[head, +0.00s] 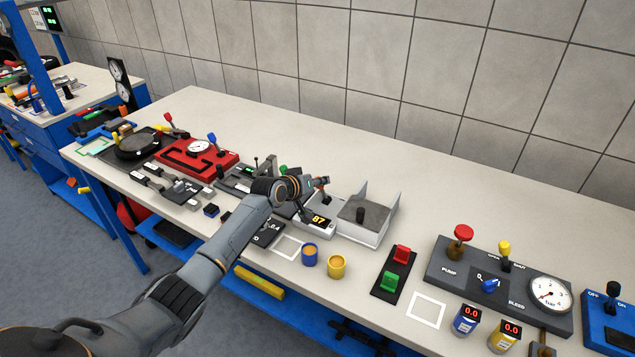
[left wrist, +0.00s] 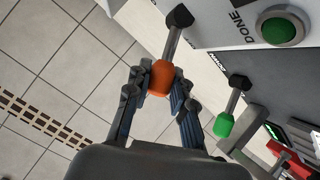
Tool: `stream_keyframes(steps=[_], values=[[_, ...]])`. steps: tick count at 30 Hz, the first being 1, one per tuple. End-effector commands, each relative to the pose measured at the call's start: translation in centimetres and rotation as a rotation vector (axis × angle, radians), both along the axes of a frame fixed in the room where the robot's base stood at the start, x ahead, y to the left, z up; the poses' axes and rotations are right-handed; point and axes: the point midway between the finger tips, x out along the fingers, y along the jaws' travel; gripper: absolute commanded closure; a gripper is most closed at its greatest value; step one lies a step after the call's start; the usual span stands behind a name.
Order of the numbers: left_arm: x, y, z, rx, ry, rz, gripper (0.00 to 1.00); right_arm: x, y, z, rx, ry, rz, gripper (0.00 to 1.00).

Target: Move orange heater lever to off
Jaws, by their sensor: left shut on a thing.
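The orange lever knob (left wrist: 161,78) is between the two fingers of my left gripper (left wrist: 158,84) in the left wrist view. The fingers are shut on the knob. The dark lever rod continues past it to a black end (left wrist: 180,17) near a grey panel. In the head view my left gripper (head: 318,185) is above the white unit with the "87" display (head: 318,222), and the arm and fingers hide much of the lever. I cannot read an off mark at the lever. My right gripper is in neither view.
A green-knobbed lever (left wrist: 225,125) stands beside the orange one, near a green DONE button (left wrist: 279,30). A grey-filled tray (head: 372,212) is right of my gripper. Blue (head: 309,255) and yellow (head: 337,267) cups stand in front. The table's back strip is clear.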

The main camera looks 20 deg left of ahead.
Motion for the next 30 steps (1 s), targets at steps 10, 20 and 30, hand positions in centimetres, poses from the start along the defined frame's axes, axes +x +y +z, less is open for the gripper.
stream_keyframes(steps=[10,20,30], values=[[0.0,0.0,-0.1,-0.002,0.003,0.001,0.54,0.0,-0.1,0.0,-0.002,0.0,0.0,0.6],[-0.4,0.1,0.1,-0.002,0.001,0.0,0.54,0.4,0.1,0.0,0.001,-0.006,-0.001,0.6],[-4.3,0.8,2.1,0.0,0.0,0.001,0.54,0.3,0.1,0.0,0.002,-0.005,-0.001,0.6]])
